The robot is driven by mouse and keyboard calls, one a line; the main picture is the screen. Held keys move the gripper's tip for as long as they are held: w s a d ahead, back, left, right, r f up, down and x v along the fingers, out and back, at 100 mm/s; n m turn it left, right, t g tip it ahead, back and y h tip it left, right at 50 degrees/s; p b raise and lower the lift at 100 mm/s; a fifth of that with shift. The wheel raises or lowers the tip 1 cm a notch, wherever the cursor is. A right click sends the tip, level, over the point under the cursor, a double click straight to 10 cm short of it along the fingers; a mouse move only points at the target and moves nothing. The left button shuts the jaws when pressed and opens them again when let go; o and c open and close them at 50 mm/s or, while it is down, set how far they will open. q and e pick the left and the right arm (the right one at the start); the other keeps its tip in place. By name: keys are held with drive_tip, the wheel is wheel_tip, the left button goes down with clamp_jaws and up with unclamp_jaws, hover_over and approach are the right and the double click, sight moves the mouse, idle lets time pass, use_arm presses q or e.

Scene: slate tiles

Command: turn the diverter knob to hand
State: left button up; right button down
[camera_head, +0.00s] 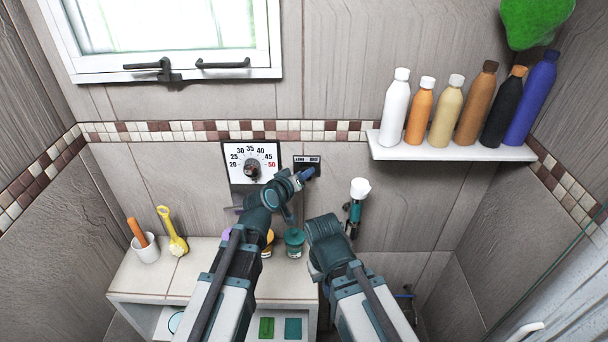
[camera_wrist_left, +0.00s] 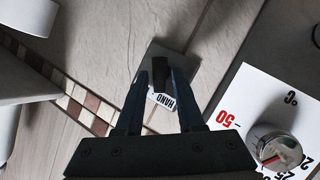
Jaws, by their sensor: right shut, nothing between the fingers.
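The diverter's small dark wall plate (camera_head: 299,158) is right of the temperature dial. In the left wrist view its black knob (camera_wrist_left: 158,66) stands out from a grey plate, beside a white label reading HAND (camera_wrist_left: 166,101). My left gripper (camera_head: 308,173) is at the plate and hides most of the knob in the head view. In the wrist view its two dark blue fingers (camera_wrist_left: 161,76) are open, one on each side of the knob, with slim gaps. I cannot tell where the knob points. My right arm (camera_head: 328,243) is lower right; its gripper is mostly hidden, shut and empty.
The temperature dial (camera_head: 252,171) is close left of the plate. A hand shower with a white head (camera_head: 360,188) hangs to the right. A shelf (camera_head: 455,152) with several bottles is higher right. A ledge (camera_head: 194,271) with small items is below.

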use_arm(q)
drive_tip(key=shift+d, duration=0.1)
clamp_jaws()
drive_tip(key=shift+d+r, duration=0.1)
drive_tip(key=shift+d, duration=0.05)
idle(0.7)
drive_tip(key=shift+o, duration=2.2)
unclamp_jaws()
drive_tip(key=shift+o, duration=1.2)
drive_tip(key=shift+d, duration=0.15)
drive_tip(key=shift+s, duration=0.15)
